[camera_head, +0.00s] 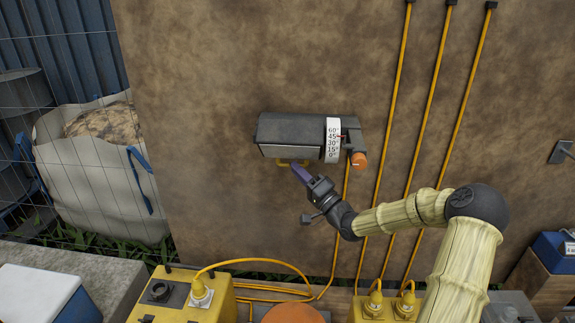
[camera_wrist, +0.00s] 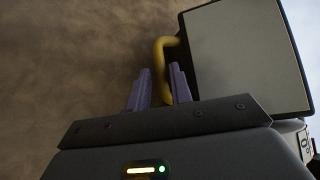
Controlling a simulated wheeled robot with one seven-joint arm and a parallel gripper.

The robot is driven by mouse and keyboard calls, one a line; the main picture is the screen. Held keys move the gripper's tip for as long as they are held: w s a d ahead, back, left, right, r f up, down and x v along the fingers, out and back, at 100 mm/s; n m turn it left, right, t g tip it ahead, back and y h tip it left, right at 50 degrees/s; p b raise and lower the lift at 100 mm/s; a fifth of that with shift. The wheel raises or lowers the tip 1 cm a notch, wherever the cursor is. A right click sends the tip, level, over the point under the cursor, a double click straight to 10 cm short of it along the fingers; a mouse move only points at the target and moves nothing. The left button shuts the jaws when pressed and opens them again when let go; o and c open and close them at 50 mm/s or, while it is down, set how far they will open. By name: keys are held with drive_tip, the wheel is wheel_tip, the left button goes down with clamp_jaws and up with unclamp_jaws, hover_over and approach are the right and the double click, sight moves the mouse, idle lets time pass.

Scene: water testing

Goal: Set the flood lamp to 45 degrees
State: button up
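The flood lamp (camera_head: 288,130) is a dark grey box on the brown wall. A yellow handle (camera_head: 285,163) sticks out below the lamp. My gripper (camera_head: 298,170) is just below the lamp, by the handle. In the wrist view, its purple fingers (camera_wrist: 159,75) are apart, with the yellow handle (camera_wrist: 163,55) between them, nearer the right finger. Contact cannot be told.
An orange knob (camera_head: 359,159) sits right of the scale. Yellow cables (camera_head: 412,130) run down the wall to the right of the lamp. Yellow boxes (camera_head: 185,300) with plugs stand below. The wall left of the lamp is clear.

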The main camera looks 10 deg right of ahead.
drive_tip(key=b+v, duration=0.1)
drive_tip(key=v, duration=1)
drive_tip(key=shift+s+f, duration=0.25)
drive_tip(key=shift+s, duration=0.05)
drive_tip(key=shift+d, duration=0.2)
